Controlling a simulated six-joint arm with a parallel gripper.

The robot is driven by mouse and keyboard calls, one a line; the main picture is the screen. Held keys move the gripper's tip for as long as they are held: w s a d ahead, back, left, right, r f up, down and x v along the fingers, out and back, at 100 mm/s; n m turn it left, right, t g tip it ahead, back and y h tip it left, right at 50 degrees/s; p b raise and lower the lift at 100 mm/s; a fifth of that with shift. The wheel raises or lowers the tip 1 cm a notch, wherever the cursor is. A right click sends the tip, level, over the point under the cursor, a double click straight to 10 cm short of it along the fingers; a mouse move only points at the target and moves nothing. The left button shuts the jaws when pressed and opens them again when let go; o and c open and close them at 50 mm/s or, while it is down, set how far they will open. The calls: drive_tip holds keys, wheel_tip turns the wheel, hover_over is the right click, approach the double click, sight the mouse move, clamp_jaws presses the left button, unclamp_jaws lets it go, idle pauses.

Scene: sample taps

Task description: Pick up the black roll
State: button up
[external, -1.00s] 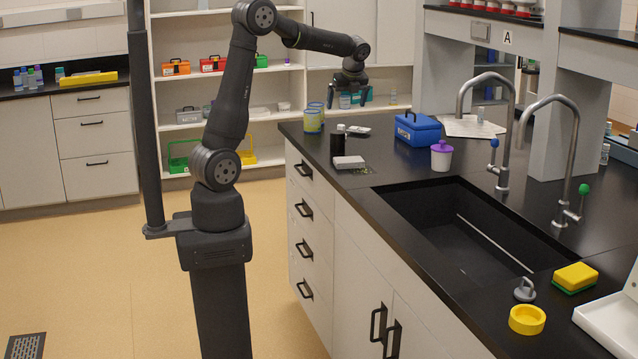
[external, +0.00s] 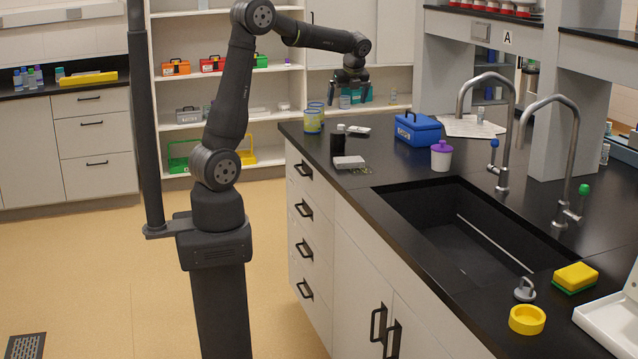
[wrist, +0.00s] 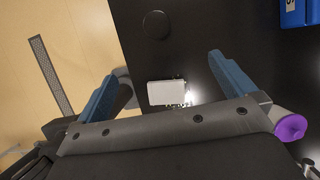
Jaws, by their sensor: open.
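The likely black roll (external: 337,145) is a dark upright cylinder with a lighter top, near the bench's left edge in the external view. My gripper (external: 348,96) is open and empty, above the far end of the bench and clear of the things on it. In the wrist view my gripper (wrist: 158,80) shows both blue fingers spread wide with nothing held. A dark round shape (wrist: 155,25) lies on the black top beyond the fingers; I cannot tell if it is the roll.
A small grey box (external: 349,162) lies beside the dark cylinder; it also shows between the fingers (wrist: 166,93). Yellow-blue canisters (external: 312,122), a blue toolbox (external: 417,129) and a purple-lidded jar (external: 441,157) stand nearby. The sink (external: 470,230) opens in front.

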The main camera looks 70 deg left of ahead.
drive_tip(key=shift+c, duration=0.4)
drive_tip(key=c, duration=0.4)
drive_tip(key=shift+c, duration=0.2)
drive_tip(key=n+t, duration=0.5)
drive_tip(key=n, duration=2.2)
approach(335, 133)
drive_tip(key=x, duration=0.8)
drive_tip(key=shift+w+a+f, duration=0.15)
drive_tip(key=shift+a+f, duration=0.1)
drive_tip(key=shift+a, duration=0.2)
drive_tip(key=shift+w+x, duration=0.2)
drive_tip(key=shift+x, duration=2.5)
